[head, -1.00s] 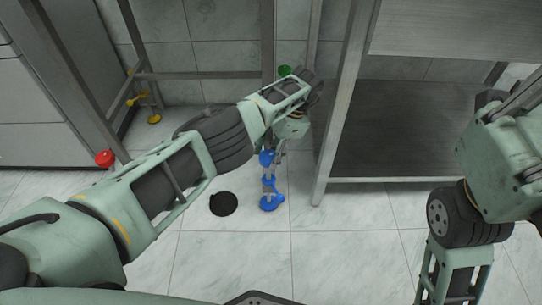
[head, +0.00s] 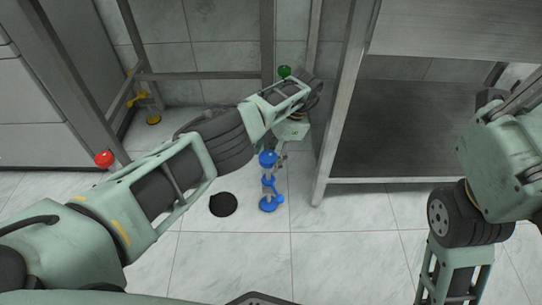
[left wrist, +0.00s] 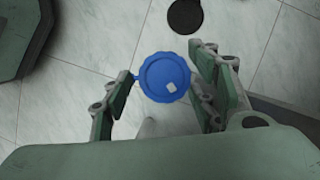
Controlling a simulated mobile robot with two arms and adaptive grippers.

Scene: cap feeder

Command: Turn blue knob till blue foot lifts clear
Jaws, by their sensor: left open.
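The blue knob (head: 267,159) tops a short grey post in the head view, with another blue part below it. The blue foot (head: 269,204) is at the bottom of this post; I cannot tell whether it touches the floor. In the left wrist view the knob (left wrist: 165,78) is a scalloped blue disc with a white mark. My left gripper (left wrist: 166,82) is open, with one finger on each side of the knob. The left finger is very close to the rim; contact is unclear. In the head view my left wrist partly hides the gripper (head: 280,152).
A dark round hole (head: 223,204) lies in the tiled floor left of the foot. A red knob (head: 104,158), a green knob (head: 285,71) and a yellow foot (head: 153,119) mark other posts of the metal frame. A steel shelf unit (head: 345,100) stands close on the right.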

